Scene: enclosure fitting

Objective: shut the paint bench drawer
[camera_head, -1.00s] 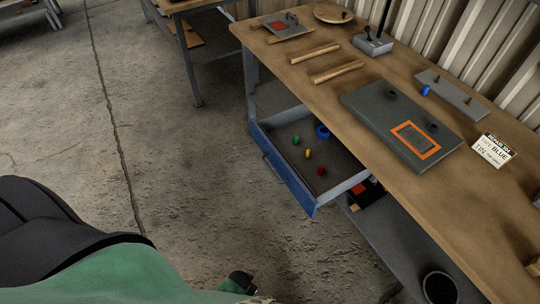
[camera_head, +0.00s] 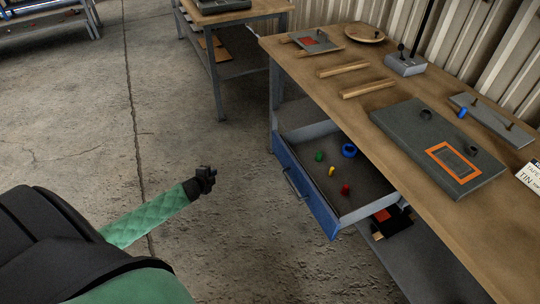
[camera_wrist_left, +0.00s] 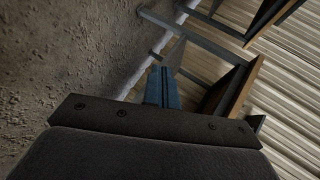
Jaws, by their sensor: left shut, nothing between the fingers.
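The paint bench drawer (camera_head: 308,197) stands pulled out below the bench top, its blue front and handle facing the lower left. Inside it lie a green piece (camera_head: 319,156), a yellow piece (camera_head: 332,171), a red piece (camera_head: 345,188) and a blue ring (camera_head: 348,150). My left gripper (camera_head: 209,174) is shut and empty, over the floor to the left of the drawer front and apart from it. In the left wrist view a narrow blue part, perhaps the drawer, shows beyond the dark gripper body. My right gripper is not in view.
The wooden bench top (camera_head: 330,50) carries a grey panel with an orange frame (camera_head: 452,160), wooden strips (camera_head: 357,65) and a grey switch box (camera_head: 405,63). A second table (camera_head: 240,20) stands behind at the left. The floor before the drawer is clear.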

